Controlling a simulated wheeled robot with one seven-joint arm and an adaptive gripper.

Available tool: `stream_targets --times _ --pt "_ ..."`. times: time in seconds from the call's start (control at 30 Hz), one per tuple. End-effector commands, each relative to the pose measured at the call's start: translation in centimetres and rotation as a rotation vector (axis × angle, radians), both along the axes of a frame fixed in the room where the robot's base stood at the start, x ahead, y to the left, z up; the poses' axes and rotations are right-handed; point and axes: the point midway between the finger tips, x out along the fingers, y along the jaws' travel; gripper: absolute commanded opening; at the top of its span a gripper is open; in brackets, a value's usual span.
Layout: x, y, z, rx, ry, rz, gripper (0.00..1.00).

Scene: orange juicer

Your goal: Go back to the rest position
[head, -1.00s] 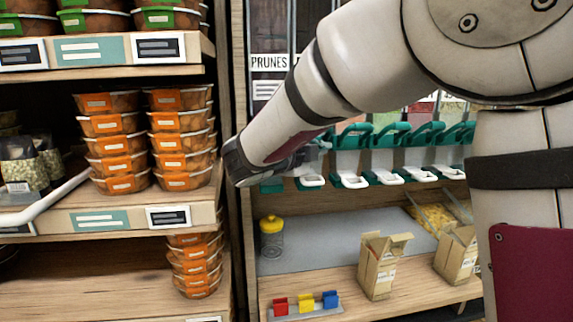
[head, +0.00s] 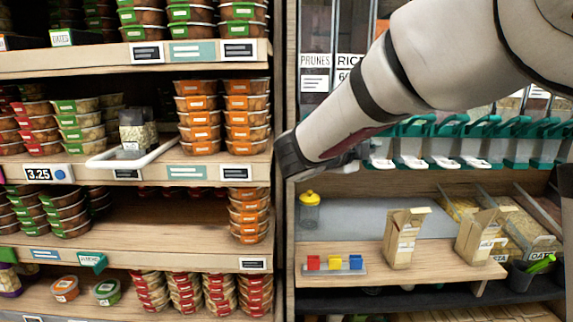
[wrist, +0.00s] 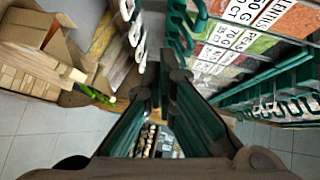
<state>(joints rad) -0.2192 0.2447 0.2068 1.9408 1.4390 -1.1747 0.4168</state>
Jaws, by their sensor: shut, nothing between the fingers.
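My arm (head: 350,110) reaches in from the upper right of the head view, in front of the dispenser rack. My gripper (wrist: 165,82) shows in the wrist view with its two dark fingers brought together and nothing held. In the head view the gripper is mostly hidden behind the end of my arm, near the left post of the rack.
Teal-handled dispensers (head: 440,128) hang behind my arm. Below stand a yellow-lidded jar (head: 309,212), red, yellow and blue clips (head: 335,263), and open cartons (head: 402,238). Shelves of stacked tubs (head: 197,120) and a white tray (head: 115,160) are at left.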

Motion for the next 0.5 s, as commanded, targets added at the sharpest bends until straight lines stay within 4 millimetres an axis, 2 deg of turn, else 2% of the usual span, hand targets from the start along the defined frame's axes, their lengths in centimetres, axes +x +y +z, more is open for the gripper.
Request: stream_targets --times 0.27,0.5 --pt "0.6 0.9 1.7 -0.02 0.005 0.134 0.0" --pt "0.6 2.6 3.5 -0.064 0.029 0.321 0.0"
